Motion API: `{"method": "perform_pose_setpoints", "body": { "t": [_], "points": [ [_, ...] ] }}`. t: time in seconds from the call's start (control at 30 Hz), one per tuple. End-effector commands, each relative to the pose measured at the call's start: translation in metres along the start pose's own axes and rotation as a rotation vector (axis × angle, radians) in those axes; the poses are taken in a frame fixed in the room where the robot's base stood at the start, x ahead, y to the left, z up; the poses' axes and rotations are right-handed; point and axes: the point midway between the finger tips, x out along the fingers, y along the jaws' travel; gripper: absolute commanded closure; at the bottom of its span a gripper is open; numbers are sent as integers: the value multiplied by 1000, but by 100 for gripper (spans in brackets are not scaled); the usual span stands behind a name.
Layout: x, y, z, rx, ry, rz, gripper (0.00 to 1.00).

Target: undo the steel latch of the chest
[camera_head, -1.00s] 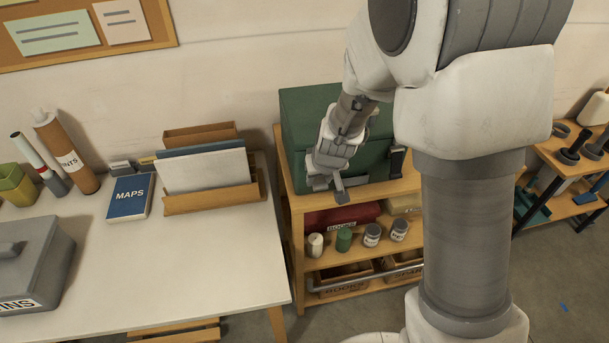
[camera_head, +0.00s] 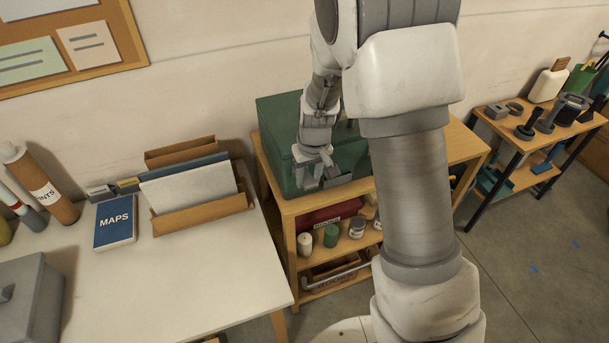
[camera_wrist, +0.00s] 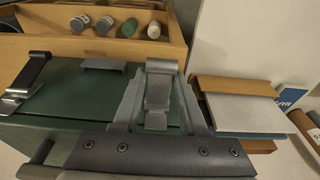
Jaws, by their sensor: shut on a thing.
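The green chest (camera_head: 278,128) stands on a wooden shelf unit, its lid down. In the wrist view, the chest's green top (camera_wrist: 62,105) lies below the fingers. My gripper (camera_head: 313,172) is at the chest's front edge. In the wrist view, my gripper (camera_wrist: 158,104) is shut on the steel latch (camera_wrist: 162,66), which shows between the fingers, its end at the front edge. A second, dark latch (camera_wrist: 28,75) is at the left of the wrist view. A small steel plate (camera_wrist: 103,64) sits between the two. My arm hides the chest's right part in the head view.
Several jars (camera_head: 331,235) stand on the shelf below the chest. The white table (camera_head: 215,265) at left bears a MAPS book (camera_head: 115,220) and a wooden file holder (camera_head: 205,215). A rack with tools (camera_head: 520,165) stands at right. The wall is close behind the chest.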

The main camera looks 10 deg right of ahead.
Motion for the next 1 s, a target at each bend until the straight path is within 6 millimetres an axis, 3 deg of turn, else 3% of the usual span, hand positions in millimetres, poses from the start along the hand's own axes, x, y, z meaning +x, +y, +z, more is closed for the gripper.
{"method": "perform_pose_setpoints", "body": {
  "t": [0.5,0.53,0.67,0.7,1.0],
  "points": [
    [2,2,6,0,-27,-2,100],
    [2,2,6,0,-27,-2,55],
    [2,1,6,0,-26,-2,31],
    [2,1,5,0,-25,-2,28],
    [0,1,2,0,-16,-1,28]
  ]
}}
